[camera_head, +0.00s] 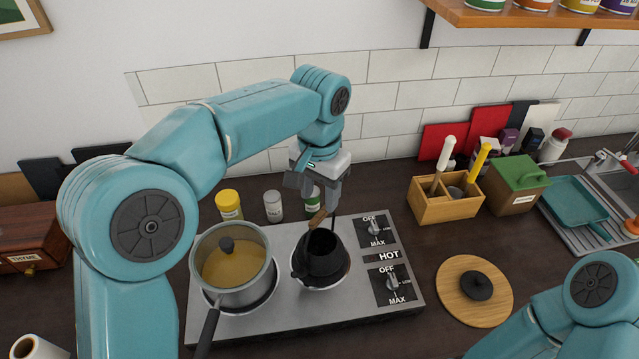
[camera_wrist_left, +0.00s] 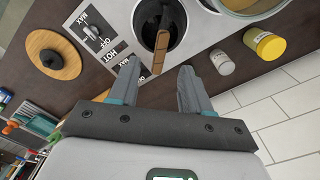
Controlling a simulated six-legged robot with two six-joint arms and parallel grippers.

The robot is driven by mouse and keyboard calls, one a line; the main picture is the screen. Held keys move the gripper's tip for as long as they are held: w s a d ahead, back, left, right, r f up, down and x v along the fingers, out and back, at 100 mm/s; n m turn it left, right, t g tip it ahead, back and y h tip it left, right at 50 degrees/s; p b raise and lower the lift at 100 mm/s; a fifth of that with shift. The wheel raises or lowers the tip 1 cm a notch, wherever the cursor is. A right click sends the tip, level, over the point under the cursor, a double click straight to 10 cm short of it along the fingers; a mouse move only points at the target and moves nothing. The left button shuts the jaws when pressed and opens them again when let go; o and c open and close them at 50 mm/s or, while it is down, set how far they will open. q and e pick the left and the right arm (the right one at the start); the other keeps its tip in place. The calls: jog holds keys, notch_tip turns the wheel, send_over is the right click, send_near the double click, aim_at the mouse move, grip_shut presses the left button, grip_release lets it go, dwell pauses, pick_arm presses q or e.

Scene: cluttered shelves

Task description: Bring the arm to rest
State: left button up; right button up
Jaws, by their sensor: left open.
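My left gripper (camera_head: 322,210) is open and hangs just above a small black pot (camera_head: 322,262) on the right burner of the stove. A brown wooden handle (camera_head: 317,218) rises from the pot close to the fingers. In the left wrist view the two grey fingers (camera_wrist_left: 157,85) are apart, with the wooden handle (camera_wrist_left: 159,55) seen beyond the gap between them. I cannot tell whether a finger touches it. My right arm shows at the lower right of the head view, but its gripper is out of view.
A lidded pot (camera_head: 232,268) of yellow content stands on the left burner of the stove (camera_head: 290,321). Jars (camera_head: 229,205) stand behind the stove. A utensil box (camera_head: 445,205), green-lidded box (camera_head: 518,185) and round board (camera_head: 474,308) are to the right. A shelf (camera_head: 540,14) overhangs the upper right.

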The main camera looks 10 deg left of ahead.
pick_arm(q)
jog(key=shift+r, duration=1.35)
jog(key=shift+s, duration=0.1)
